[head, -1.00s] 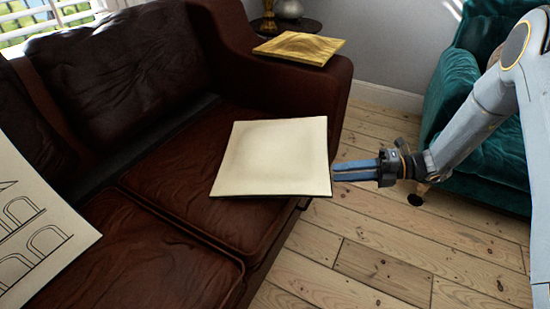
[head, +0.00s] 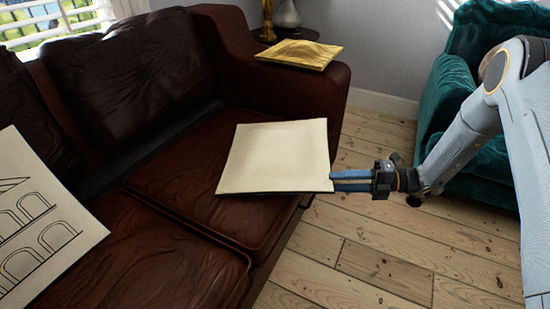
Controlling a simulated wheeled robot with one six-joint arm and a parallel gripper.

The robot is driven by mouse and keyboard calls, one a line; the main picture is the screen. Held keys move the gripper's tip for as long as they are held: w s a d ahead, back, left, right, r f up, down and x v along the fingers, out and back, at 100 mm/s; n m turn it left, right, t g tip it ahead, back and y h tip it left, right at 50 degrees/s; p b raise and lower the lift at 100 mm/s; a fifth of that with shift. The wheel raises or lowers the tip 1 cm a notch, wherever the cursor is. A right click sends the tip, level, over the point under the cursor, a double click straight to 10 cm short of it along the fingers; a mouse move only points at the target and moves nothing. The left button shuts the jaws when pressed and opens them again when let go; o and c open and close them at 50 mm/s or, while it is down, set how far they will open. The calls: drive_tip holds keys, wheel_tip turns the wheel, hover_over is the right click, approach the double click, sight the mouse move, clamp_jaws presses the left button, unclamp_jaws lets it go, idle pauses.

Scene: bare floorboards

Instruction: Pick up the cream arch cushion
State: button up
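The cream cushion with black arch drawings (head: 45,225) leans at the left of the sofa, cut off by the picture's left edge. A plain cream cushion (head: 277,157) lies on the right seat, its right side reaching past the seat's front edge. No arches show on its visible face. My gripper (head: 333,181) is at this cushion's right edge, its two blue fingers pointing left with a narrow gap between them. The fingertips meet or pass behind the edge; whether they touch it is unclear.
The dark brown leather sofa (head: 170,262) fills the left. A yellow cushion (head: 299,54) lies on its far armrest. A teal armchair (head: 448,108) stands behind my arm. Bare floorboards (head: 385,265) are clear at front right.

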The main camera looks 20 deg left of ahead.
sight(312, 182)
drive_tip(key=x, duration=0.3)
drive_tip(key=shift+s+a, duration=0.1)
drive_tip(key=shift+s, duration=0.2)
drive_tip(key=b+x, duration=0.1)
drive_tip(key=x, duration=0.4)
drive_tip(key=shift+f, duration=0.2)
clamp_jaws()
